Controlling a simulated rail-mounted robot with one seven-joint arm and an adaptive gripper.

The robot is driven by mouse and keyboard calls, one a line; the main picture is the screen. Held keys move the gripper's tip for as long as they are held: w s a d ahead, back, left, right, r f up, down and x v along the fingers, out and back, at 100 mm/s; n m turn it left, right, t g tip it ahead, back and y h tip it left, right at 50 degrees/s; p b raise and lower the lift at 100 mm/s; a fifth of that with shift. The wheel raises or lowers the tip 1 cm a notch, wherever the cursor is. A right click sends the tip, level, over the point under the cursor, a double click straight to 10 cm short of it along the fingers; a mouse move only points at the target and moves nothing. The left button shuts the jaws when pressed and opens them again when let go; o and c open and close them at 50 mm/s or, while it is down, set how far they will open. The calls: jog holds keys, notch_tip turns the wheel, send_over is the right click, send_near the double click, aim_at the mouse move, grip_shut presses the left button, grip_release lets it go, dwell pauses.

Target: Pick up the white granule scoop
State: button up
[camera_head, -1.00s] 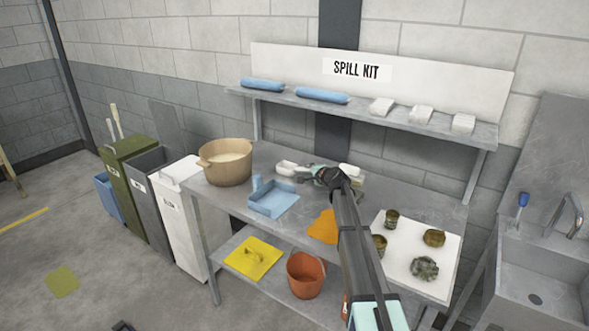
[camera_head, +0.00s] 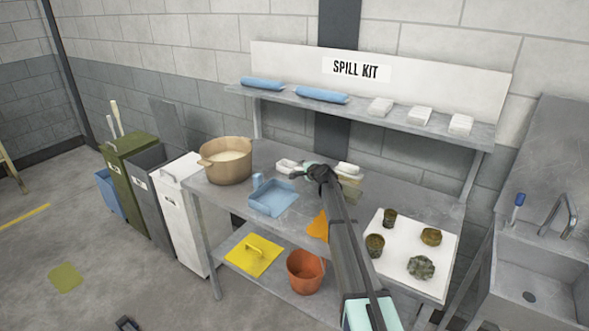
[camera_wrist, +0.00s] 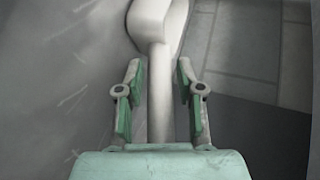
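The white granule scoop (camera_head: 286,165) lies on the grey bench near the wall, right of the tan tub. In the wrist view the scoop (camera_wrist: 155,20) has its wide part at the top and its handle running down between my fingers. My gripper (camera_wrist: 160,85) is open, with one green-padded finger on each side of the handle and a gap on both sides. In the head view my gripper (camera_head: 305,168) is at the scoop's right end, partly hidden by my wrist.
A white item (camera_head: 347,169) lies just right of my wrist. A shelf (camera_head: 357,108) runs above the bench.

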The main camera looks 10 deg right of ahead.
grip_shut()
jog(key=shift+r, duration=0.15)
notch_tip(320, 180, up, 20)
jog(key=b, duration=0.3)
jog(key=shift+b, duration=0.35)
